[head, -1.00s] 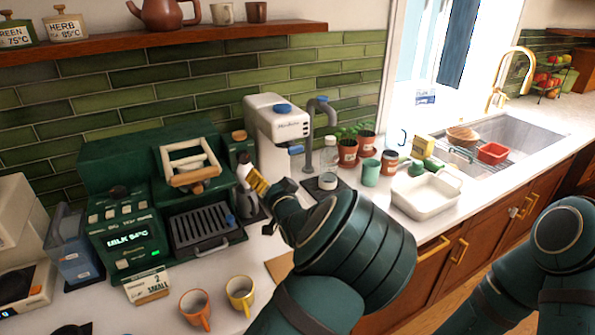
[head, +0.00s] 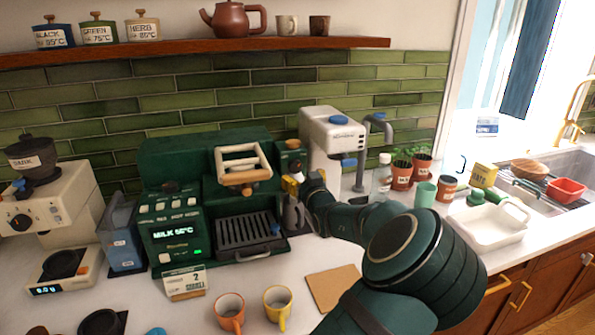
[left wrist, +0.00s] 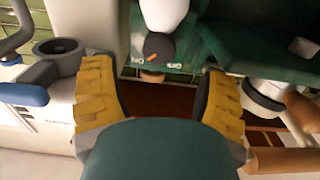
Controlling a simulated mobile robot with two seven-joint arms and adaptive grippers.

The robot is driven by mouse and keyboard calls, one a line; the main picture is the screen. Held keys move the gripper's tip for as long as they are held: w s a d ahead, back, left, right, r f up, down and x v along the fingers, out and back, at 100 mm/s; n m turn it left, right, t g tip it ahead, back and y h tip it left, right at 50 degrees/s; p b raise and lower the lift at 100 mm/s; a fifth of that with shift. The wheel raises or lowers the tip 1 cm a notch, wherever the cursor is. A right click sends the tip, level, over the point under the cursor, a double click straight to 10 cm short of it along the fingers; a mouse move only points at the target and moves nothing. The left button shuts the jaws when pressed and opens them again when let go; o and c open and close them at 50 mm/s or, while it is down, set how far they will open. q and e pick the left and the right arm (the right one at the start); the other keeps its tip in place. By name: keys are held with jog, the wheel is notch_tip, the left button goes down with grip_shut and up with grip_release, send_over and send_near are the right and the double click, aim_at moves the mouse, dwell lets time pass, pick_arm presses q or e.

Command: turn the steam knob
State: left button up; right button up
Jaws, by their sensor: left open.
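The steam knob (left wrist: 157,46) is a dark round knob with an orange mark, on a green panel with white lettering. It shows in the left wrist view, between and beyond my open fingertips. My left gripper (left wrist: 160,98) has yellow ridged pads and holds nothing; the knob looks apart from both pads. In the head view my left gripper (head: 294,184) is at the right column of the green coffee machine (head: 175,235), where the gripper hides the knob. The machine's lit display reads MILK with a temperature. My right gripper is in neither view.
A white appliance (head: 330,130) with a grey spout stands right of the green machine. An orange mug (head: 229,313) and a yellow mug (head: 278,310) stand in front, beside a brown board (head: 333,288). A white basin (head: 487,228) and potted plants are farther right.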

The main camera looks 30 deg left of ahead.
aim_at(296, 168)
pick_arm(q)
jog(key=x, duration=0.6)
jog(key=c, duration=1.2)
